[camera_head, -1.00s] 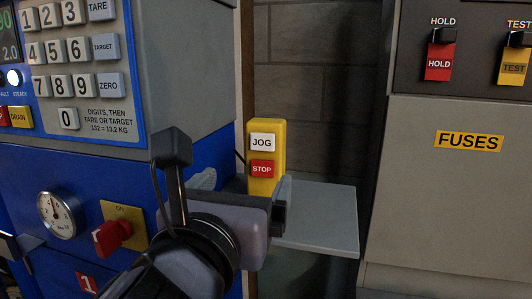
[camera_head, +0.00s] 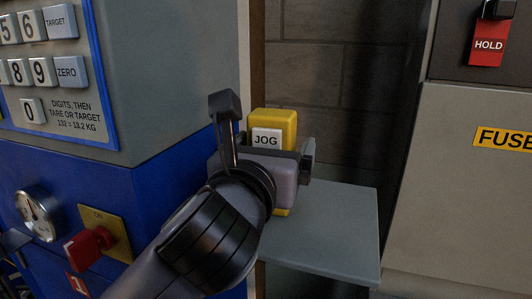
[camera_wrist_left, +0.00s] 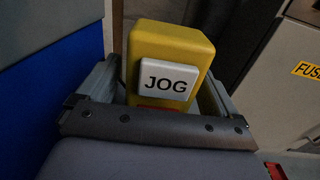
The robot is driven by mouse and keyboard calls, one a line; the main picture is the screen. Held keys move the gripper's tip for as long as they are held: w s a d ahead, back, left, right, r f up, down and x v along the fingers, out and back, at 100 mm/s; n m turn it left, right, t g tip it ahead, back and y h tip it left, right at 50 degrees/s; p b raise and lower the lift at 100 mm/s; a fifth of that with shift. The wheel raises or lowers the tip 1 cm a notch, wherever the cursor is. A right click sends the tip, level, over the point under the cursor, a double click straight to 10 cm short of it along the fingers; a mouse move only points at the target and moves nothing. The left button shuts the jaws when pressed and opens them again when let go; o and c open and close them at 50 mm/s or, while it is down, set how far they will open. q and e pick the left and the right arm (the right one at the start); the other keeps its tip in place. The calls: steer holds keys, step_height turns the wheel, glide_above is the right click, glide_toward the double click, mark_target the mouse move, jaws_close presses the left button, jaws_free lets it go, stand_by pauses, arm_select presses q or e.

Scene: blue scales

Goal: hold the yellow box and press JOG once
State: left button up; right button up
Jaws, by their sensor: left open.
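The yellow box (camera_head: 274,118) stands upright at the grey shelf, with its white JOG button (camera_head: 265,139) facing me. It also fills the middle of the left wrist view (camera_wrist_left: 172,40), where JOG (camera_wrist_left: 167,82) shows clear. Only a red sliver of the STOP button shows there; the head view hides it behind my gripper. My left gripper (camera_head: 276,148) is open, with one finger on each side of the box. In the left wrist view a gap shows between the left finger and the box; on the right I cannot tell if they touch.
The grey shelf (camera_head: 335,225) is bare to the right of the box. The blue scale cabinet (camera_head: 150,190) with a gauge (camera_head: 38,212) and red knob (camera_head: 88,246) stands close on the left. A grey cabinet (camera_head: 460,210) is at the right.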

arm_select(q)
steer(key=shift+x, duration=0.8)
arm_select(e)
steer(key=shift+r, duration=0.1)
arm_select(q)
steer(key=shift+c, duration=0.3)
steer(key=c, duration=1)
steer(key=shift+c, duration=1)
arm_select(e)
steer(key=shift+c, duration=1)
jaws_close()
